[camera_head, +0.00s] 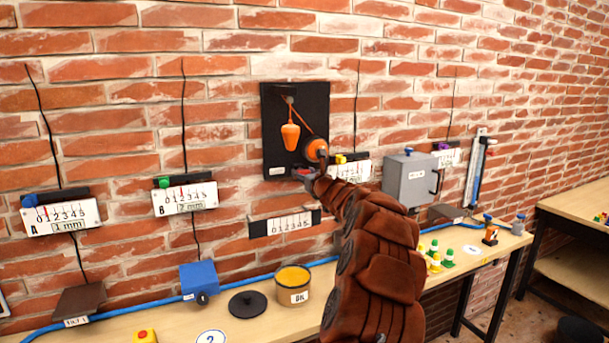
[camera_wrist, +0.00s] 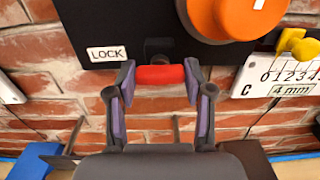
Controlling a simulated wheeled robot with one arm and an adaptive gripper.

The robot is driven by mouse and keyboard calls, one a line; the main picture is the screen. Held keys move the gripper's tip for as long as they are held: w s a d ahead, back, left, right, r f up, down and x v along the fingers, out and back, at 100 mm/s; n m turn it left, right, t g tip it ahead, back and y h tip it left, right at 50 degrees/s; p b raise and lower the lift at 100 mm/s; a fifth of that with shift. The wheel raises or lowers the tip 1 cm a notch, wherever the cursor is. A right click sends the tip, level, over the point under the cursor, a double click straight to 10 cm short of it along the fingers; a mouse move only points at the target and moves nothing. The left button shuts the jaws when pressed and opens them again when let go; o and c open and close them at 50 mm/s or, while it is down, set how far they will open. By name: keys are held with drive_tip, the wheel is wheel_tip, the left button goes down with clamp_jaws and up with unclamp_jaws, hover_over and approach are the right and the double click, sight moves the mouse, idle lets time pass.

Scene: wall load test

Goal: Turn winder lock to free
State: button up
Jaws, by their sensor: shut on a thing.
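The winder lock is a red handle (camera_wrist: 160,75) at the lower edge of a black wall panel (camera_wrist: 88,28), right of a white LOCK label (camera_wrist: 106,53). My gripper (camera_wrist: 158,78) is shut on the red handle, one finger at each end of it. In the head view my gripper (camera_head: 306,175) reaches the bottom of the black panel (camera_head: 270,118). The orange winder drum (camera_wrist: 225,12) is just above and right of the handle. An orange plumb weight (camera_head: 290,133) hangs on the panel from an orange cord. My arm hides part of the panel's lower right.
Numbered gauge plates A (camera_head: 62,216), B (camera_head: 185,198) and C (camera_wrist: 283,76) are on the brick wall. A grey box (camera_head: 408,180) is to the right.

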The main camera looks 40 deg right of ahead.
drive_tip(key=c, duration=0.4)
drive_tip(key=shift+a+n+b, duration=0.1)
drive_tip(key=shift+n+b, duration=0.3)
drive_tip(key=shift+f+n+b, duration=0.15)
drive_tip(key=shift+n+b, duration=6.5)
drive_tip(key=shift+n, duration=1.85)
drive_tip(key=shift+w, duration=0.1)
drive_tip(key=o, duration=1.2)
